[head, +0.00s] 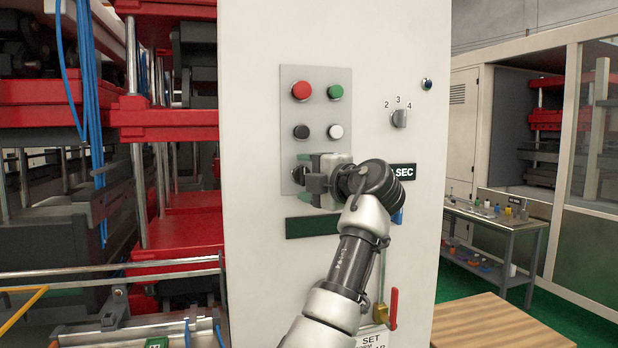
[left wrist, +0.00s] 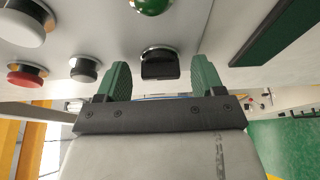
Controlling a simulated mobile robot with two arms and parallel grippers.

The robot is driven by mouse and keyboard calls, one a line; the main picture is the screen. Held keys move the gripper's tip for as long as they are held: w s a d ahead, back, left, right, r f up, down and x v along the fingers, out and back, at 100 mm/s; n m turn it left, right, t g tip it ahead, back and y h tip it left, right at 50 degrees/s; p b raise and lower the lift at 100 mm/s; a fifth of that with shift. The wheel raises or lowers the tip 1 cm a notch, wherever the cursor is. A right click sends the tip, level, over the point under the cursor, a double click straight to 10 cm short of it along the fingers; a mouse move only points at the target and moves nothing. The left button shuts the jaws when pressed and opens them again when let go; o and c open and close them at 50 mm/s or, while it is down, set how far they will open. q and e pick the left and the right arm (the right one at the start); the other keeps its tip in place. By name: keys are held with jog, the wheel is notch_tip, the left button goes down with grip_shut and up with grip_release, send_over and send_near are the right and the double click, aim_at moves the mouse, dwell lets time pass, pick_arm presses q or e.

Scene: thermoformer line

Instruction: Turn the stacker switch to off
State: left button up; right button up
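A black switch knob (left wrist: 160,65) on the light control panel sits between the fingers of my left gripper (left wrist: 162,76) in the left wrist view. The green-padded fingers are spread, one on each side of it, with gaps visible; the gripper is open. In the head view my left gripper (head: 316,178) is at the lower part of the grey button plate (head: 317,112) and hides most of the controls there. I cannot read a stacker label or the knob's setting. My right gripper is not in view.
Red (head: 301,91), green (head: 335,92), black (head: 301,132) and white (head: 336,132) buttons sit above the gripper. A selector (head: 400,118) marked 2, 3, 4 is to the right. A red handle (head: 393,308) is below. Red machinery stands left, a bench (head: 490,222) right.

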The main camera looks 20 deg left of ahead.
pick_arm(q)
jog(key=shift+s+d, duration=0.1)
jog(key=b+v, duration=0.3)
jog(key=v, duration=0.7)
jog(key=shift+d, duration=0.3)
jog(key=shift+s, duration=0.15)
